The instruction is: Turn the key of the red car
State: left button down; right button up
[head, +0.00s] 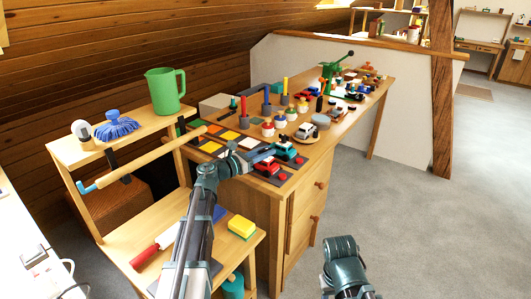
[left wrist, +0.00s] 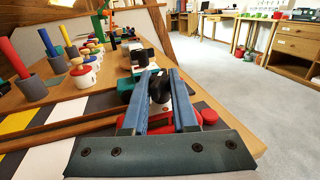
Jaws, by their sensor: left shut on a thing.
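The red car (head: 265,168) stands at the near end of the workbench, and red parts of it (left wrist: 163,126) show below my fingers in the left wrist view. My left gripper (head: 266,154) reaches over it from the left. In the left wrist view its two blue fingers (left wrist: 161,84) are shut on a dark rounded piece, the key (left wrist: 159,90), above the red car. The key's lower part and most of the car are hidden by the fingers and gripper body. Of my right arm only a link shows at the bottom; its gripper is out of view.
A teal car (head: 287,151) stands close behind the red car. A white car (head: 307,131) is farther back. Coloured tiles (head: 228,135), handled pots and a green press (head: 333,68) fill the bench (head: 318,150). A shelf with a green jug (head: 166,91) is at left. The floor at right is clear.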

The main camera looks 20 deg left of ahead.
pick_arm(q)
jog(key=m+g+h, duration=0.4)
jog(key=g, duration=0.1)
jog(key=m+g+h, duration=0.2)
jog(key=g, duration=0.1)
jog(key=shift+w+a+m, duration=0.15)
jog(key=shift+w+m, duration=0.15)
jog(key=shift+s+m+g+h, duration=0.15)
jog(key=shift+m+g+h, duration=0.2)
jog(key=shift+m+g, duration=1)
jog(key=shift+s+m+g+h, duration=0.1)
jog(key=shift+m+g+h, duration=0.45)
jog(key=shift+g, duration=1.4)
jog(key=shift+m+g, duration=0.3)
jog(key=shift+m, duration=0.1)
jog(key=c, duration=0.7)
grip_release()
